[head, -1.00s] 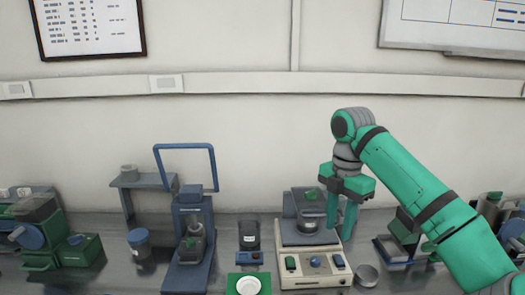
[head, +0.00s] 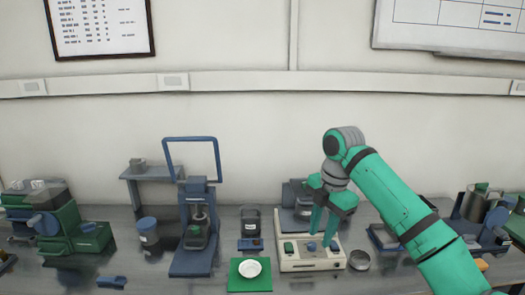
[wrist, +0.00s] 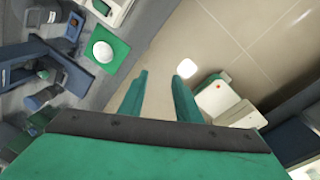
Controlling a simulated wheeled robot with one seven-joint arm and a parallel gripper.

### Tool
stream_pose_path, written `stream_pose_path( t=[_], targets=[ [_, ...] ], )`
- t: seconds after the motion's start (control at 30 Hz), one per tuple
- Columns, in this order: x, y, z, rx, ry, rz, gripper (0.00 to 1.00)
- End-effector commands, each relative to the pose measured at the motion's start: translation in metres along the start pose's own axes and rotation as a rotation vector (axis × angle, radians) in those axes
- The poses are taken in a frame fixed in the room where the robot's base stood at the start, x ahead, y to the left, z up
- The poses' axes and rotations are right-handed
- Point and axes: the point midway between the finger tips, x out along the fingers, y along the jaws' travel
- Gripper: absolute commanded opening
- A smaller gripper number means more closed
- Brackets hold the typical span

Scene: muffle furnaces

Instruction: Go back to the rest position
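A white round dish (head: 251,269) lies on a green mat (head: 235,283) at the front of the bench. The dish also shows in the wrist view (wrist: 103,50), left of the fingers.
A blue-grey press with a raised frame (head: 191,262) stands left of the mat. A blue-lidded jar (head: 148,236) and a green machine (head: 88,240) stand further left. The wrist view shows tiled floor (wrist: 175,45) beyond the bench edge.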

Motion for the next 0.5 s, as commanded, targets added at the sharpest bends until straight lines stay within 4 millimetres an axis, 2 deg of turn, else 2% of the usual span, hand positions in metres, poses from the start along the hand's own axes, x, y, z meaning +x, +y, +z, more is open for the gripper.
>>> stream_pose_path(
  t=[0.27,0.5],
  targets=[
    [0.056,0.042,-0.031,0.028,0.072,0.127,0.3],
    [0.123,0.098,-0.085,0.109,0.199,0.317,0.3]
  ],
)
